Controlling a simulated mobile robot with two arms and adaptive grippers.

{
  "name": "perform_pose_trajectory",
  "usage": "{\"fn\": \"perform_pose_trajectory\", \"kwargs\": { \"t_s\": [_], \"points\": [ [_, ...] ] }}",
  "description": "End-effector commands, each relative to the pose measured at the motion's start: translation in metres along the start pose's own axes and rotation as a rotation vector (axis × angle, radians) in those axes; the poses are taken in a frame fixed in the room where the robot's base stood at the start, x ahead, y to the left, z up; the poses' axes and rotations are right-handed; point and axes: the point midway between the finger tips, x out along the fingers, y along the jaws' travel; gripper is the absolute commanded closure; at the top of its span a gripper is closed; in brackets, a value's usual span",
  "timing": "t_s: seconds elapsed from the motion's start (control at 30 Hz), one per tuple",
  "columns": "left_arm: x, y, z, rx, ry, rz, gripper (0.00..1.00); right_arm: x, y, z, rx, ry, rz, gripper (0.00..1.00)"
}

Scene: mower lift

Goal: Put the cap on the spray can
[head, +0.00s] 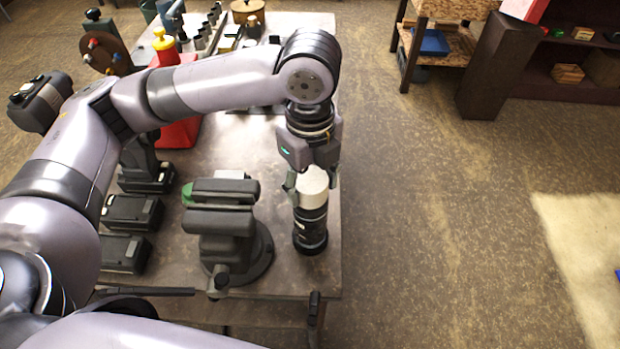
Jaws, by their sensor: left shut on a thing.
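The spray can (310,229) is dark and stands upright near the right edge of the workbench, to the right of the vise. A white cap (312,182) is at the top of the can. My left gripper (312,184) points down from above and is shut on the cap, with a finger on either side of it. The cap looks to be on or just over the can's top; I cannot tell whether it is seated. My right gripper is not in view.
A grey vise (225,225) is mounted on the workbench (190,262) close to the can's left. Black battery packs (125,252) lie at the left, by a red container (180,133). Tools and jars crowd the far end. Open floor (450,220) lies to the right.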

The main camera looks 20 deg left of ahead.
Motion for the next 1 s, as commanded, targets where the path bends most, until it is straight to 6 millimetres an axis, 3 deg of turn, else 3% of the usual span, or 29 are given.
{"fn": "perform_pose_trajectory", "kwargs": {
  "t_s": [0.47, 0.5, 0.6, 1.0],
  "points": [
    [0.0103, 0.0002, 0.0000, 0.000, 0.001, 0.001, 0.64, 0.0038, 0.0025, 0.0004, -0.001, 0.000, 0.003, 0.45],
    [0.0105, 0.0001, 0.0000, 0.000, 0.000, 0.001, 0.49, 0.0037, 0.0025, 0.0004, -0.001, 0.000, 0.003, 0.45],
    [0.0100, 0.0001, 0.0000, 0.000, 0.000, 0.000, 0.43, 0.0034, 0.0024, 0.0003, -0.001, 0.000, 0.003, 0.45],
    [0.0061, 0.0000, 0.0000, 0.000, 0.000, 0.000, 0.42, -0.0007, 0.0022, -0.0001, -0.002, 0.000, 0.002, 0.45]
  ]
}}
